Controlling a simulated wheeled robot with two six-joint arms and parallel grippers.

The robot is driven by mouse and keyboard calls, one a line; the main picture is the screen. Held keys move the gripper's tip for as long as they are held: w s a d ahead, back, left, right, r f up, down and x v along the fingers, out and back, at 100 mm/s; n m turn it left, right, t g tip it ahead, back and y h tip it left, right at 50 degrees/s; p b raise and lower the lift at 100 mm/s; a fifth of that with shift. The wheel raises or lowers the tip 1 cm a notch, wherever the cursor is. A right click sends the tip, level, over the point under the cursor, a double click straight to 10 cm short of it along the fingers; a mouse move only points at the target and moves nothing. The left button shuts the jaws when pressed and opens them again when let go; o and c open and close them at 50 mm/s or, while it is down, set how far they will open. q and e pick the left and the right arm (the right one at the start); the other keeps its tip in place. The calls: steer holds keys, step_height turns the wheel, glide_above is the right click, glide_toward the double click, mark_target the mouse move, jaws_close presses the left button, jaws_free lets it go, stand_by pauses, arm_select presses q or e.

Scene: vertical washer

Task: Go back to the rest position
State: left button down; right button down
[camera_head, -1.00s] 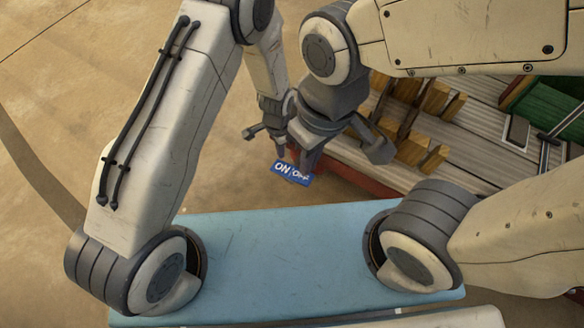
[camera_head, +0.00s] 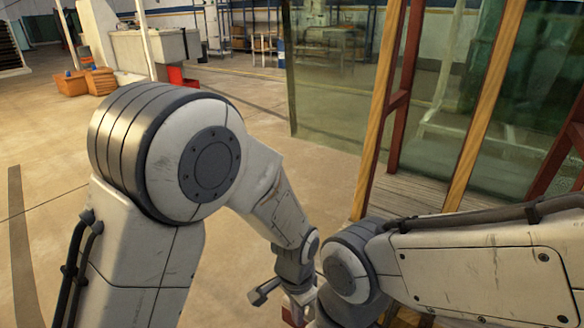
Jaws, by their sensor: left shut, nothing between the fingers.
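My left arm comes in from the left, and its wrist reaches down to the bottom middle of the head view. My left gripper (camera_head: 288,298) is small there, at the lower edge, partly cut off and partly behind my right arm. It is shut, and nothing shows between its fingers. My right arm crosses in from the right, with its wrist end at the bottom edge. My right gripper is below the picture. The two wrists look close together; whether they touch cannot be told.
A tall glass panel (camera_head: 335,95) with wooden posts (camera_head: 485,100) stands at the right, behind my right arm. Open concrete floor (camera_head: 300,170) lies ahead and left. Orange crates (camera_head: 85,82), a white sink unit (camera_head: 140,52) and shelves (camera_head: 345,35) stand far off.

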arm_select(q)
steer(key=s+a+r+n+p, duration=0.2)
steer(key=s+a+r, duration=0.1)
steer(key=s+r, duration=0.55)
steer(key=s+a+r+n+p, duration=0.1)
steer(key=s+a+r+p, duration=0.2)
steer(key=s+r, duration=0.55)
step_height(320, 180, up, 38)
steer(key=w+p, duration=0.2)
steer(key=p, duration=3.4)
steer(key=shift+f+h, duration=0.2)
steer(key=shift+h, duration=0.1)
